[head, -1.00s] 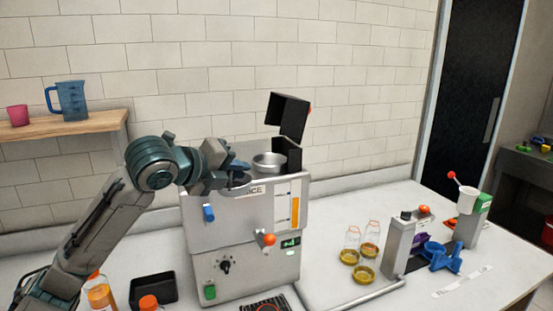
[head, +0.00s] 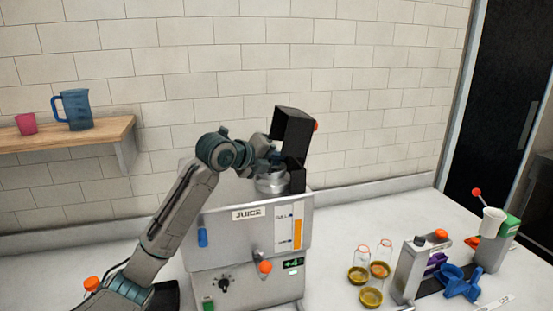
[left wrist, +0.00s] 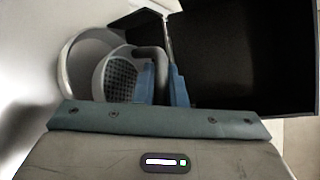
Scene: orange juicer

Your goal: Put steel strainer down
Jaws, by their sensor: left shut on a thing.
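The steel strainer (left wrist: 119,80) shows its dark mesh in the left wrist view. My left gripper (left wrist: 162,82) is shut on its dark handle between two blue fingers. The strainer overlaps the round steel bowl (left wrist: 76,60) in that view; I cannot tell whether they touch. In the head view my left gripper (head: 272,163) is just above the steel bowl (head: 271,185) on top of the juicer (head: 240,240). The strainer is hard to make out there. My right gripper is not in view.
The juicer's black open lid (head: 292,129) stands close beside my left gripper on the right. A shelf (head: 75,137) with a blue jug (head: 74,109) is at left.

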